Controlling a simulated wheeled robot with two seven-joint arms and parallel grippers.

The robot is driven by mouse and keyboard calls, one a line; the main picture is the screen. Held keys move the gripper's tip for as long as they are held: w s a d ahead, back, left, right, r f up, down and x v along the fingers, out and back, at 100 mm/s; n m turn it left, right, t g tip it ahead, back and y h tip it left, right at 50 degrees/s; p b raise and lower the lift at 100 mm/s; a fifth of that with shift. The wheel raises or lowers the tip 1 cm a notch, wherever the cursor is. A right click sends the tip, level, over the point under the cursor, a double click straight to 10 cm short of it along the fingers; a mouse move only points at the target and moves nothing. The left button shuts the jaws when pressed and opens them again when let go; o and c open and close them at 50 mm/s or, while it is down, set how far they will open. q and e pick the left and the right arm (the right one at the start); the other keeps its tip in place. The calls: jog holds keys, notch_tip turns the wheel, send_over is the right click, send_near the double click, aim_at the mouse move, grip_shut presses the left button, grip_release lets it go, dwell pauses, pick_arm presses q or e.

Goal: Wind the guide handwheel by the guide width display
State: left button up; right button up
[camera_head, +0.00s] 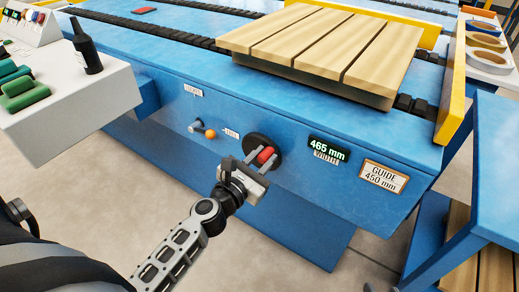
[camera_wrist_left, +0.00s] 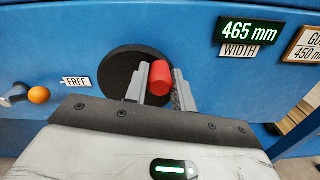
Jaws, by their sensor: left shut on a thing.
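The black guide handwheel (camera_head: 259,144) is on the front of the blue machine and also shows in the left wrist view (camera_wrist_left: 116,68). Its red knob (camera_wrist_left: 161,78) sits at the wheel's right side. My left gripper (camera_head: 260,158) is shut on the red knob, with one finger on each side of it. The green-lit width display (camera_head: 328,148) reads 465 mm, right of the wheel; it also shows in the left wrist view (camera_wrist_left: 250,30). A guide sign (camera_head: 384,177) reads 450 mm. My right gripper is not in view.
A lever with an orange knob (camera_head: 210,134) sticks out left of the wheel, by a label reading FREE (camera_wrist_left: 76,82). A wooden slatted pallet (camera_head: 320,45) lies on top of the machine. A white bench (camera_head: 85,95) with a dark bottle (camera_head: 86,50) stands at the left.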

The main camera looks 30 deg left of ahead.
aim_at(257, 140)
pick_arm(q)
jog(key=shift+a+r, duration=0.1)
jog(key=n+p, duration=0.1)
jog(key=a+r+n, duration=0.1)
jog(key=n, duration=0.1)
jog(key=shift+p, duration=0.4)
jog(key=shift+w+a+n, duration=0.1)
jog(key=shift+a+n, duration=0.2)
jog(key=shift+n, duration=0.7)
jog(key=shift+p, duration=0.3)
jog(key=shift+a+r+n+p, duration=0.25)
jog(key=shift+a+n+p, duration=0.15)
jog(key=shift+n+p, duration=0.45)
jog(key=shift+a+n+p, duration=0.35)
jog(key=shift+a+n, duration=0.1)
jog(key=shift+n, duration=0.7)
jog(key=shift+a+f+n, duration=0.1)
jog(key=shift+f+n, duration=0.05)
jog(key=shift+n, duration=0.25)
